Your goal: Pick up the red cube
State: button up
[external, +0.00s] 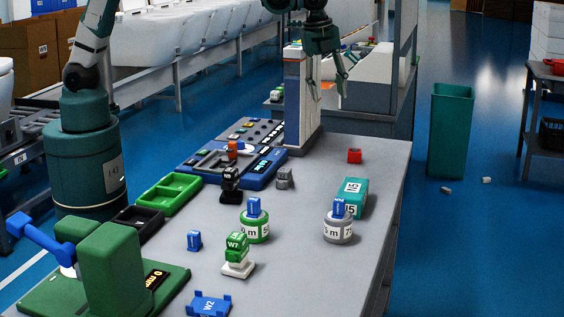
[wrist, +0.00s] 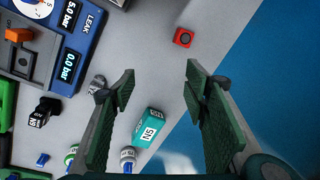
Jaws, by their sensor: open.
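The red cube (external: 354,156) sits on the grey table near its far right part, with a dark round mark on its top. In the wrist view the red cube (wrist: 183,38) lies beyond the fingertips, a little above and between them. My gripper (external: 345,76) is open and empty, high above the table's far end. In the wrist view my gripper (wrist: 160,72) shows its two green-padded fingers wide apart with nothing between them. Nothing hides the cube in either view.
A teal box (external: 352,197) stands nearest the cube, toward the front. A grey block (external: 284,178) and a blue test panel (external: 262,171) lie to its left. A white column (external: 301,100) rises at the table's far end. The table's right edge is close to the cube.

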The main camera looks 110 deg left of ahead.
aim_at(355, 150)
jog(key=w+a+f+m, duration=0.1)
jog(key=w+a+f, duration=0.1)
jog(key=f, duration=0.2)
jog(key=w+a+f+m+g, duration=0.1)
jog(key=w+a+f, duration=0.2)
jog(key=f, duration=0.2)
jog(key=w+a+f+m, duration=0.1)
jog(key=w+a+f, duration=0.1)
jog(key=f, duration=0.3)
jog(key=shift+w+a+g, duration=0.3)
jog(key=shift+w, duration=0.05)
jog(key=shift+w+a+f+m, duration=0.15)
jog(key=shift+a+f+m, duration=0.15)
jog(key=shift+f, duration=0.35)
jog(key=shift+a+f, duration=0.15)
jog(key=shift+f, duration=1.15)
jog(key=shift+a+f+b, duration=0.15)
jog(key=shift+f, duration=1.15)
jog(key=shift+a+f+b, duration=0.15)
jog(key=shift+f, duration=1.1)
jog(key=c, duration=1)
